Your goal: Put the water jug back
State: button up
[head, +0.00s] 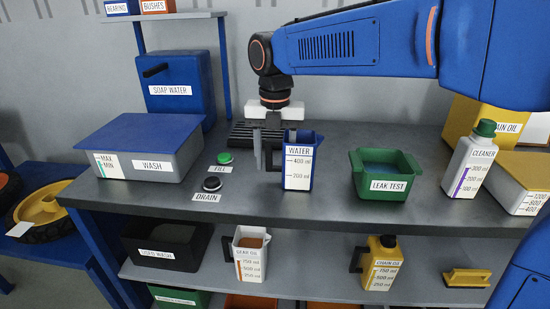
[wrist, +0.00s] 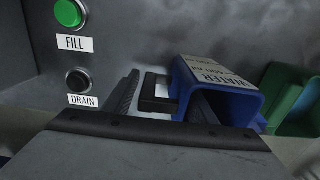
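The water jug (head: 298,168) is blue with a white WATER scale label and a dark handle (head: 270,158) on its left. It looks upright on the grey bench top, open at the top. My gripper (head: 266,142) points down at the jug's handle side. In the wrist view, the jug (wrist: 222,82) is right of centre, its handle (wrist: 157,92) lying between the fingers of my gripper (wrist: 160,102). A gap seems to show between the left finger and the handle, so the fingers look open around it. The right finger appears to overlap the jug's opening.
The green LEAK TEST tub (head: 386,187) stands right of the jug. FILL (head: 225,158) and DRAIN (head: 212,184) buttons and the WASH tank (head: 140,145) are left. The CLEANER bottle (head: 470,160) stands far right.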

jog(key=shift+r, duration=0.1)
notch_tip(320, 180, up, 12)
jog(key=shift+r, duration=0.1)
dwell(0.7)
jog(key=shift+s, duration=0.1)
